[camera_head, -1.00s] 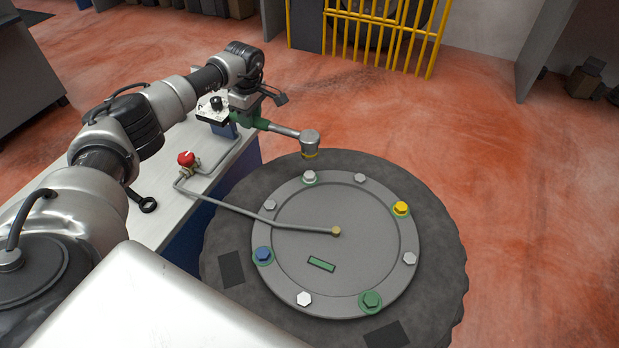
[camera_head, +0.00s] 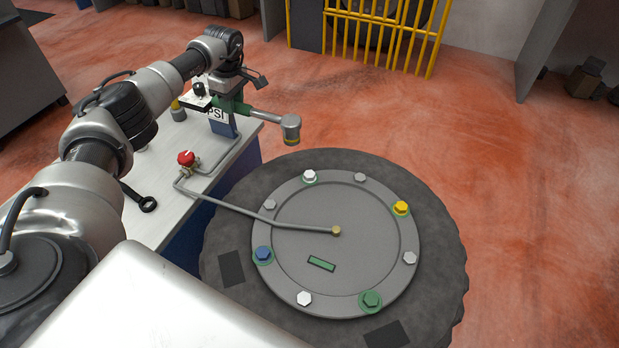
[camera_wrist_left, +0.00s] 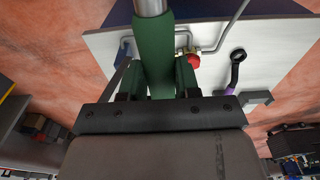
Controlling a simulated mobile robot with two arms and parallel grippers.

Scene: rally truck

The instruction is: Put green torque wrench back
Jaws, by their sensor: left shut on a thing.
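The green torque wrench has a green handle (camera_wrist_left: 153,50) and a metal shaft ending in a socket head with a yellow band (camera_head: 290,128). My left gripper (camera_head: 228,103) is shut on its green handle and holds it above the far end of the white workbench (camera_head: 215,155). The socket head sticks out to the right, past the bench edge and apart from the wheel. In the left wrist view the handle runs up between the fingers (camera_wrist_left: 158,84). My right gripper is not in view.
A large wheel (camera_head: 440,230) with coloured bolts lies beside the bench. A red knob (camera_head: 186,158) with a hose and a PSI sign (camera_head: 217,114) stand on the bench. A dark wrench (camera_head: 147,203) lies there too. A yellow cage (camera_head: 375,30) stands behind.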

